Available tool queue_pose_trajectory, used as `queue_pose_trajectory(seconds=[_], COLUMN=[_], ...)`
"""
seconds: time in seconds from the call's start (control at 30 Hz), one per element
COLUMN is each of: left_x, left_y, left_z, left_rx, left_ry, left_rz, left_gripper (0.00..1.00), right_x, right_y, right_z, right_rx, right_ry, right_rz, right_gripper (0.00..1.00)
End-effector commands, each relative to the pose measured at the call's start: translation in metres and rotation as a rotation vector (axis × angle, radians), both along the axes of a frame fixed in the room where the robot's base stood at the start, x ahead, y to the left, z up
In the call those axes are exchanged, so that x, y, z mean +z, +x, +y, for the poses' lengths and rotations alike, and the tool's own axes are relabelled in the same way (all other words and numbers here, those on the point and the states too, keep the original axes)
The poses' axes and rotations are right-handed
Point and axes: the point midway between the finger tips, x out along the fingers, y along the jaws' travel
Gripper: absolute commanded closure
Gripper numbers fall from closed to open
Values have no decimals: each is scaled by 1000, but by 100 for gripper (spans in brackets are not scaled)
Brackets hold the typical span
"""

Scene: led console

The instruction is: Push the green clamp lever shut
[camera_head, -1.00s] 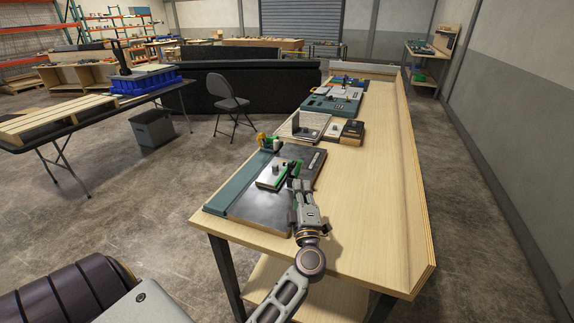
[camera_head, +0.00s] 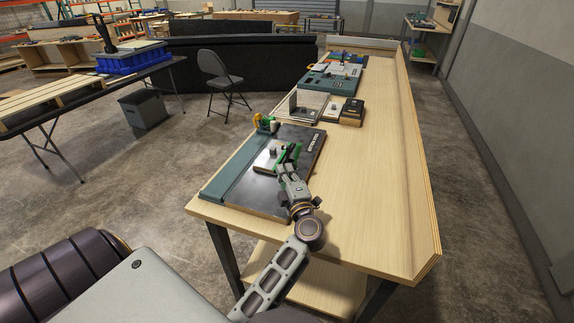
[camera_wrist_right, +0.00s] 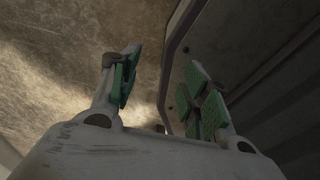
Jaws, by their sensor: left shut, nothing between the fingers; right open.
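The green clamp lever (camera_head: 294,149) stands at the right side of a small pale plate (camera_head: 262,160) on the dark board. My left gripper (camera_head: 285,163) is shut and empty, its tip right at the lever in the head view. Green finger pads and lever overlap there, so I cannot tell whether they touch or how far the lever is tilted. My right gripper (camera_wrist_right: 160,78) is open and empty in the right wrist view, with green pads on its fingers and only floor and dark structure beyond.
The dark board (camera_head: 240,195) lies on the wooden bench (camera_head: 370,190). A yellow and green part (camera_head: 266,123) is at its far left corner. Behind it are a grey bracketed fixture (camera_head: 305,105) and a dark box (camera_head: 352,112). The bench's right side is clear.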

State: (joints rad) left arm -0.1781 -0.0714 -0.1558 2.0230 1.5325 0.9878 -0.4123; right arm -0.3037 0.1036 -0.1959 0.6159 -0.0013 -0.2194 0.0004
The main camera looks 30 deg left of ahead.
Motion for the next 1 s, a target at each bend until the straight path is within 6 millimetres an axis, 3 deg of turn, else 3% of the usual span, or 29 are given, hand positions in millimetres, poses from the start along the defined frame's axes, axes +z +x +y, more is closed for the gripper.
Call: queue_pose_trajectory(seconds=[0.4, 0.83, 1.0], left_x=[7, 12, 7], left_y=[28, 62, 72], left_z=[34, 75, 55], left_rx=[1, 0, -2], left_ry=[3, 3, 0], left_rz=[-1, -1, -1], left_gripper=[100, 100, 100], right_x=[8, 14, 15], right_y=[10, 8, 6], right_z=[17, 30, 28], right_rx=[-4, -4, -3], right_ry=[19, 32, 31], right_rz=[-12, -9, -7], right_gripper=[54, 54, 54])
